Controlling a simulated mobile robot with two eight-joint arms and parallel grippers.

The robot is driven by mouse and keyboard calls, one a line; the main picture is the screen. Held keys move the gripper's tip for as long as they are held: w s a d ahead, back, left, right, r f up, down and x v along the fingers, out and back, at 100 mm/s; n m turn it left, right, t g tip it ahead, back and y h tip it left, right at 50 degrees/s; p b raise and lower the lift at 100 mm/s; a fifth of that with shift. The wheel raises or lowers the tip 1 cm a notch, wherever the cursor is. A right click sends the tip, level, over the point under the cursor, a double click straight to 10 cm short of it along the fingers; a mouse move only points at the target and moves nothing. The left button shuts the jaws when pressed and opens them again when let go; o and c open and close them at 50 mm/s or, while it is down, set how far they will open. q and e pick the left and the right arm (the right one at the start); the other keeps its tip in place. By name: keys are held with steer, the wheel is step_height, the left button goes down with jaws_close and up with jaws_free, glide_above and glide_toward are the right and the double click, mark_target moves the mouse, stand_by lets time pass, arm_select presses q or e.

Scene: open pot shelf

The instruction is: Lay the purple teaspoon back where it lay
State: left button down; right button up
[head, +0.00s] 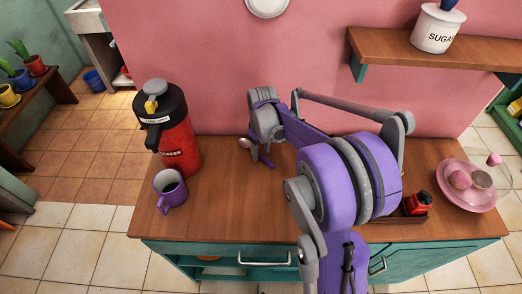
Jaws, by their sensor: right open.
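The purple teaspoon (245,143) is at the back of the wooden counter, left of centre. Its small pale bowl shows, and a thin purple strip to its lower right seems to be its handle. My right gripper (257,152) is open and points down right at the teaspoon. Its fingers overlap the spoon in the picture, so I cannot tell whether they touch it. My right arm reaches in from the front and hides the middle of the counter. My left gripper is not in view.
On the wooden counter (222,215), a red and black coffee flask (180,145) and a purple mug (171,190) stand left. A small red jar (418,203) and a pink plate (452,182) are right. A shelf (400,50) with a sugar pot (437,28) overhangs the back right.

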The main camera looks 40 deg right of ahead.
step_height(320, 180, up, 11)
steer(key=shift+s+p, duration=0.15)
steer(key=shift+p, duration=0.2)
steer(key=shift+f, duration=0.1)
steer(key=s+a+f+t, duration=0.1)
steer(key=s+a+f, duration=0.1)
steer(key=s+a, duration=0.3)
steer(key=s+a+f+t, duration=0.2)
steer(key=s+a, duration=0.3)
steer(key=a, duration=0.2)
steer(key=s+a+f+m+t, duration=0.1)
steer(key=s+a+f+t, duration=0.1)
steer(key=s+a, duration=0.3)
steer(key=shift+s+a+f, duration=0.1)
steer(key=shift+a+f, duration=0.1)
steer(key=shift+a, duration=0.6)
